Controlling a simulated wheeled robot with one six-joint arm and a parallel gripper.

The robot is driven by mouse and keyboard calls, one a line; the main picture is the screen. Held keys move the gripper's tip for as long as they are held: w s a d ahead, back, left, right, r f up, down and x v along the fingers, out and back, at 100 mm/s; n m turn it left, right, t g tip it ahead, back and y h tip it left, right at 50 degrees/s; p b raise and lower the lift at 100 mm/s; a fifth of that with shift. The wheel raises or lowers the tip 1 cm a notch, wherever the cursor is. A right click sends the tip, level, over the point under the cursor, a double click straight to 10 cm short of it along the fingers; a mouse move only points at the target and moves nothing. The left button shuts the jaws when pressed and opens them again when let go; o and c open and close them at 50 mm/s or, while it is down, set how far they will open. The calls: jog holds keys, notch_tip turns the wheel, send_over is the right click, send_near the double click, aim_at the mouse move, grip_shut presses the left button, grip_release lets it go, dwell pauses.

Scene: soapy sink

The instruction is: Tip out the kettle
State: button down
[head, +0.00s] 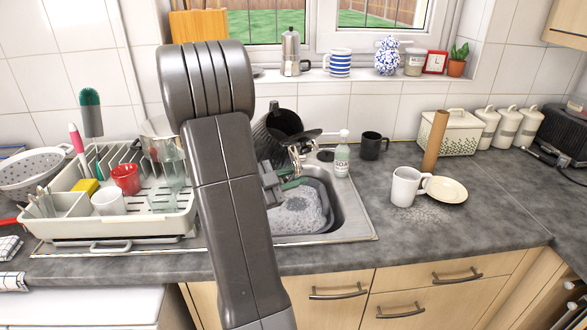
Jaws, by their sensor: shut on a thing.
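The black kettle (265,140) is tilted on its side above the back of the sink, its round open mouth facing up and to the right. My arm hides its left part. My gripper (272,187) is mostly hidden behind my arm; only a grey piece of it shows below the kettle. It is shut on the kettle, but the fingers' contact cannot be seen. The sink (336,208) has a bowl with grey, sudsy water (298,212). No stream from the kettle can be made out.
A dish rack (105,228) with a red cup (126,179) stands left of the sink. A soap bottle (342,160), black mug (373,146), white mug (407,186) and cream plate (447,190) stand to the right. The front right counter is clear.

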aim_at(293, 153)
jog(key=shift+s+d+r+n+p, duration=0.15)
jog(key=shift+r+n+p, duration=1.8)
jog(key=shift+p, duration=1.65)
jog(key=r+n+p, duration=0.1)
jog(key=p, duration=0.2)
jog(key=shift+r, duration=0.25)
jog(key=shift+w+a+r+n, duration=0.1)
jog(key=shift+w+r+n, duration=0.2)
jog(key=shift+n, duration=0.4)
jog(key=shift+w+a+r+n, duration=0.1)
jog(key=shift+r+n, duration=0.3)
jog(key=shift+n, duration=0.25)
